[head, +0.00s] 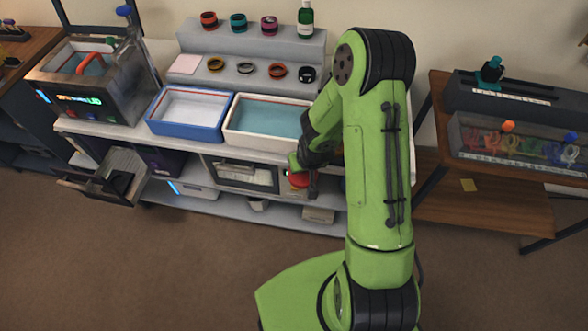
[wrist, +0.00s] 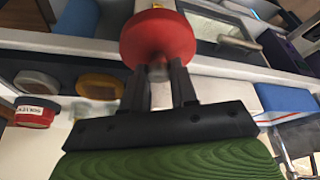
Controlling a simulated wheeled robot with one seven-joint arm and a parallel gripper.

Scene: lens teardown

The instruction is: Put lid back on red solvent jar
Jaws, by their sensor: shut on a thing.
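My gripper (wrist: 160,88) is shut on a round red lid (wrist: 158,40), which sits between the two dark fingertips in the wrist view. In the head view the red lid (head: 299,180) shows just below my wrist, in front of the bench's lower front. A red jar (wrist: 34,115) with a pale lettered label stands to the left in the wrist view, apart from the gripper. In the head view the jar is not visible, and my arm covers that part of the bench.
A yellow-orange round container (wrist: 98,87) is near the red jar. The white-rimmed tray (head: 229,128) and blue tray (head: 153,123) stand on the bench. A stepped grey stand (head: 215,45) holds several rings behind them. A drawer (head: 105,188) hangs open at left.

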